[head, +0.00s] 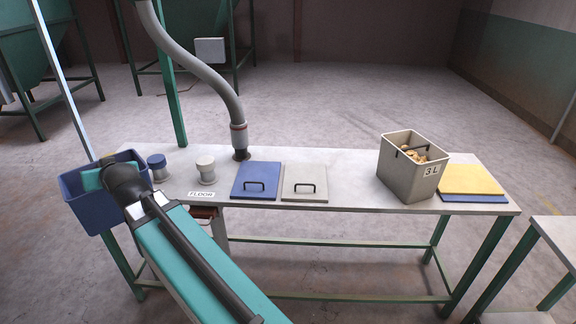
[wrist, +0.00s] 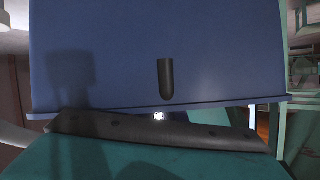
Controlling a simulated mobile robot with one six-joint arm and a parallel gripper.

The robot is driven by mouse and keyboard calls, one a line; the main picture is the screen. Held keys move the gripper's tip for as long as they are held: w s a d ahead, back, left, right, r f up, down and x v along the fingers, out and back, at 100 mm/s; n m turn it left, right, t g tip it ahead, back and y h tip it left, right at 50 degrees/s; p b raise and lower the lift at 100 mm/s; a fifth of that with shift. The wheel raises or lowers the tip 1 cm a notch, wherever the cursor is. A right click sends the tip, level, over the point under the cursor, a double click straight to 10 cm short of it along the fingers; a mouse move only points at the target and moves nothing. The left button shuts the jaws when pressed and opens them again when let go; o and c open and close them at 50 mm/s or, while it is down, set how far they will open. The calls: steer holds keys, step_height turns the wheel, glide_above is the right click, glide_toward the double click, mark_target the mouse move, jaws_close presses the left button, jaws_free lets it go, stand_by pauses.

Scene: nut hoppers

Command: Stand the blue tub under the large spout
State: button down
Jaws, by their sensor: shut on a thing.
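The blue tub (head: 85,207) is at the left end of the table, in my gripper (head: 108,168). It looks upright, and I cannot tell whether it touches the table. My wrist hides part of it, and the fingertips are hidden in the head view. In the wrist view the tub's blue wall (wrist: 100,60) fills the upper part, with a dark upright bar on it. A thick grey hose ends in a spout (head: 239,140) low over the back edge of the table, right of the tub. No other spout shows clearly, so I cannot tell whether this is the large one.
On the table (head: 350,165) stand a blue knob (head: 157,166), a white knob (head: 205,168), a blue lid (head: 250,173) and a beige lid (head: 305,175). A beige 3 L tub (head: 400,180) holds nuts. Yellow and blue panels (head: 470,180) lie at the right end.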

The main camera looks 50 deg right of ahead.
steer(key=shift+w+d, duration=0.2)
steer(key=shift+w, duration=0.35)
steer(key=shift+r, duration=0.1)
steer(key=shift+d, duration=0.1)
